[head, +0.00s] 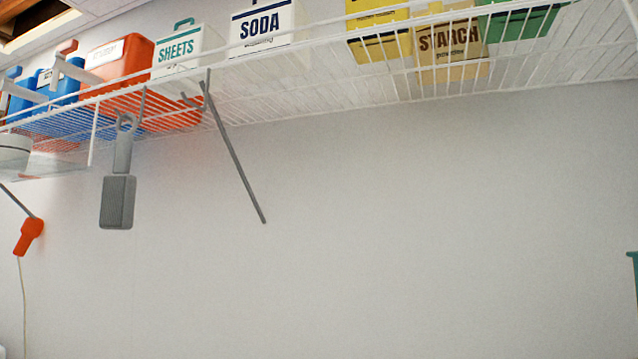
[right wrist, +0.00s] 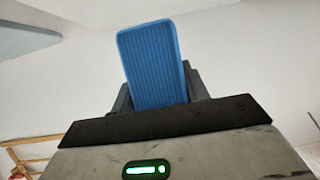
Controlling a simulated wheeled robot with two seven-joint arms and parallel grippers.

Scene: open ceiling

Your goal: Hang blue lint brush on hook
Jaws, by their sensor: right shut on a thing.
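The blue lint brush (right wrist: 152,62) shows in the right wrist view as a ribbed blue pad. My right gripper (right wrist: 160,97) is shut on it, with dark fingers on both sides. The brush's handle and hanging hole are hidden there. In the head view, neither gripper nor the blue brush shows. Thin grey hooks hang from the white wire shelf's front edge. One hook (head: 207,88) is near the SHEETS box, where a long dark rod also slants down. Another hook (head: 143,103) is to its left, close to a hanging grey brush (head: 118,200).
The wire shelf (head: 300,83) carries boxes, including an orange bin (head: 120,62), the SHEETS box (head: 185,52), the SODA box (head: 262,28) and the STARCH box (head: 450,48). An orange item (head: 29,236) hangs lower left. The wall below the shelf is clear rightward.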

